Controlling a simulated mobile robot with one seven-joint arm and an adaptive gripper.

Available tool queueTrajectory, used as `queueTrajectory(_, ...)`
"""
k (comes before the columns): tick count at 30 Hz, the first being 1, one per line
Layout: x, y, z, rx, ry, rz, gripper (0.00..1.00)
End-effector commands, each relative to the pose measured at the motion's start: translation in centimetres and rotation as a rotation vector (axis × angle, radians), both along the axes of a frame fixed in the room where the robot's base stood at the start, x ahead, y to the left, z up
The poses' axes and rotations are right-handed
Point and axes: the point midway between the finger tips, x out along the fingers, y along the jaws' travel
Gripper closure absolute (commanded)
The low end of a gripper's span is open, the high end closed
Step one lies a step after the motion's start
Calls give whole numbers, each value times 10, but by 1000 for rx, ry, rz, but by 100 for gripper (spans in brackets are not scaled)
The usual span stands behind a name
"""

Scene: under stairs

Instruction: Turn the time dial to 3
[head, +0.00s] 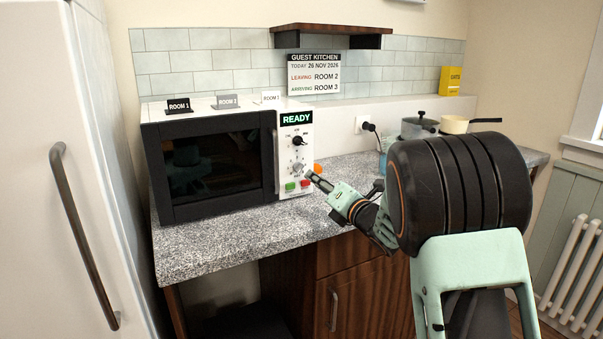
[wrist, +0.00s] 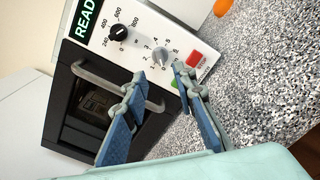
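The white microwave control panel has a grey time dial (head: 298,168) below a black power dial (head: 298,141). In the wrist view the grey time dial (wrist: 160,57) has small numbers around it; I cannot read clearly where its pointer stands. The black power dial (wrist: 118,32) is up and to its left. My gripper (head: 313,177) is just right of and in front of the panel. In the wrist view my gripper (wrist: 161,74) is open and empty, its two fingertips apart with the time dial showing in the gap beyond them. Contact cannot be seen.
A red stop button (wrist: 195,58) and a green button (wrist: 175,83) sit close by the right fingertip. The microwave door handle (wrist: 105,80) is near the left finger. An orange object (head: 317,168) lies right of the microwave. The speckled counter (head: 240,238) in front is clear.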

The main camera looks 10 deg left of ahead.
Motion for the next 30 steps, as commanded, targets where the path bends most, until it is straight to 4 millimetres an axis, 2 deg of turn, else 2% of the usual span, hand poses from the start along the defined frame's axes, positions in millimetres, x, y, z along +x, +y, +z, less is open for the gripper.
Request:
queueTrajectory(9,47,33,0,1,1,1,75)
queueTrajectory(15,64,44,0,1,2,-1,75)
queueTrajectory(28,70,48,0,2,1,-1,75)
queueTrajectory(30,70,48,0,2,1,-1,81)
